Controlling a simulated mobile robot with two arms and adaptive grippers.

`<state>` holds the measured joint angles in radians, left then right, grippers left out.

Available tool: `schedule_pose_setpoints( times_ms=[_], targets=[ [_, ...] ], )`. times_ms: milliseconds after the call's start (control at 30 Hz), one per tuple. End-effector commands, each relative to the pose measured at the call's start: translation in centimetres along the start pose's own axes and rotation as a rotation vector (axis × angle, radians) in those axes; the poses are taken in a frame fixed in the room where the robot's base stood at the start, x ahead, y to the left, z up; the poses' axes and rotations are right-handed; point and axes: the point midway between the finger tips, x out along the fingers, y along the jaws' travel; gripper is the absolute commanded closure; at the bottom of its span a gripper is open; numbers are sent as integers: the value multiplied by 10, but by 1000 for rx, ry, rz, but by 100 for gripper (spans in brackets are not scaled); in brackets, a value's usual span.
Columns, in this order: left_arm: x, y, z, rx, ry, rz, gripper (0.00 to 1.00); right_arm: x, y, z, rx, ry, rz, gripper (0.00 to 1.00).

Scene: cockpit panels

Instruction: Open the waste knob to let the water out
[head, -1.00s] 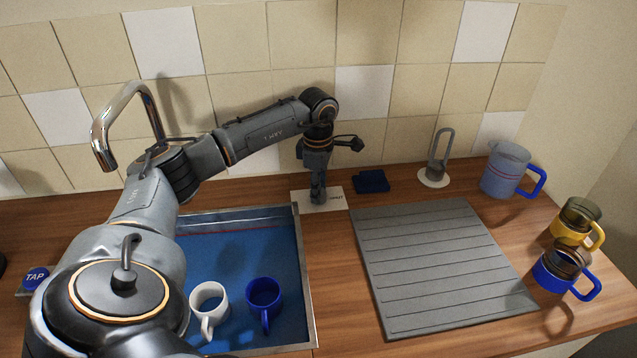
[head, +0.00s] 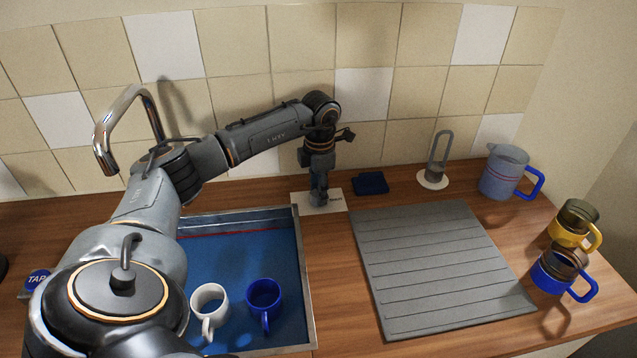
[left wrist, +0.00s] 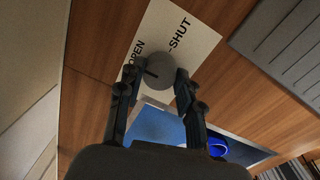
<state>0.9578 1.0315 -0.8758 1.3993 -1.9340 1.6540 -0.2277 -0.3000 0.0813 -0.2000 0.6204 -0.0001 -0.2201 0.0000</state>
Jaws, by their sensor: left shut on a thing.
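The waste knob (left wrist: 158,70) is a grey round knob on a white plate (left wrist: 192,28) marked OPEN and SHUT. In the left wrist view it sits between the two fingers of my left gripper (left wrist: 156,80), which is shut on it. A dark pointer mark on the knob is on the side toward the word OPEN. In the head view my left gripper (head: 319,200) comes down onto the plate and hides the knob. The blue sink basin (head: 308,290) lies to the left of the plate. My right gripper is not in view.
A white mug (head: 208,300) and a blue mug (head: 263,295) stand in the basin. A grey draining board (head: 435,270), a dark blue sponge (head: 370,183), a jug (head: 502,172) and two handled cups (head: 573,225) are to the right. The tap spout (head: 103,150) is at left.

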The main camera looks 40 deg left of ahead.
Motion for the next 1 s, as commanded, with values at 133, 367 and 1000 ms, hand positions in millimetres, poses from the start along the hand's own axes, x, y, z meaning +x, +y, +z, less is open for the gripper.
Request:
schedule_pose_setpoints(
  times_ms=[133,367,1000],
  targets=[
    [0,1,0,-10,0,1,96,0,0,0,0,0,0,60],
    [0,0,0,-10,0,1,96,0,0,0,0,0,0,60],
    [-17,1,1,-8,-3,2,41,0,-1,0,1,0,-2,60]
  ],
)
